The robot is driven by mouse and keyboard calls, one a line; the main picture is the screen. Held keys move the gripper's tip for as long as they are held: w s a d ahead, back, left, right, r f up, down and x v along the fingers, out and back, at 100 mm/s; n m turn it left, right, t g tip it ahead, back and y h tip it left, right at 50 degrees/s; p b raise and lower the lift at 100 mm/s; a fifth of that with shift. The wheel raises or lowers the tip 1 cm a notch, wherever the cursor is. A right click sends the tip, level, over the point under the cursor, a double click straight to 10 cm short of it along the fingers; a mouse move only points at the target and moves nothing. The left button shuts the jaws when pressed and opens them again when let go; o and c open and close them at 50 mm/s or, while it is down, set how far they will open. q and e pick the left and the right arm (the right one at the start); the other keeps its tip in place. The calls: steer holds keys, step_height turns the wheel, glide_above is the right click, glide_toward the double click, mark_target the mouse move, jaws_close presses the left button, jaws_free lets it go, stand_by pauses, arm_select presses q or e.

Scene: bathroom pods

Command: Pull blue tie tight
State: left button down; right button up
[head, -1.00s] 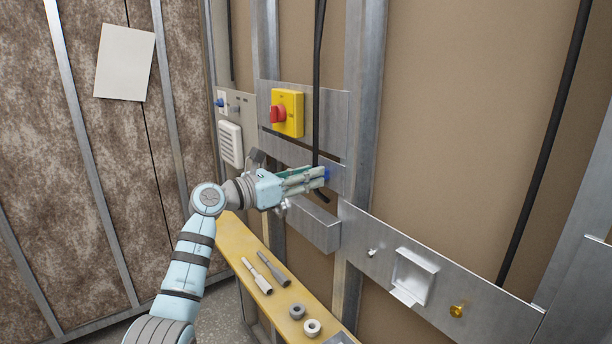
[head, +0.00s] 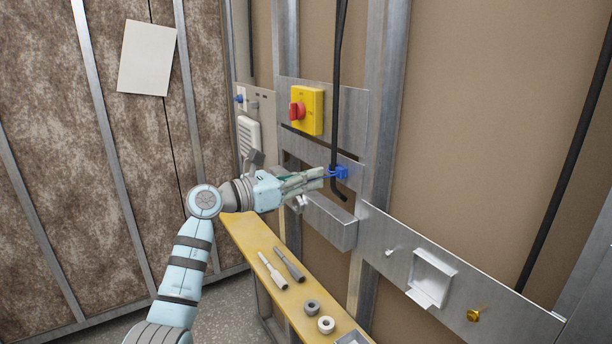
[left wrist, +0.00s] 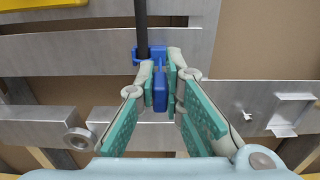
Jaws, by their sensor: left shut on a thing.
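The blue tie (head: 341,173) sits around or against the black cable (head: 335,110) at the metal crossbar on the wall; it also shows in the left wrist view (left wrist: 150,52). The tie's blue tail (left wrist: 159,92) sticks out toward my left gripper (head: 322,178). In the left wrist view, the fingertips of my left gripper (left wrist: 162,72) are closed on this tail, just short of the tie's head. Whether the tie's loop is snug on the cable is hard to tell. My right gripper is not in view.
A yellow box with a red knob (head: 305,111) is on the wall above the gripper. A metal ledge (head: 330,222) juts out below it. A yellow shelf (head: 262,240) with tools and rings lies lower. Metal studs and a second black cable stand to the right.

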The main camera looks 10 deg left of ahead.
arm_select(q)
steer(key=c, duration=1.7)
jaws_free()
steer(key=shift+s+a, duration=0.1)
steer(key=shift+a, duration=0.05)
steer(key=v, duration=1.2)
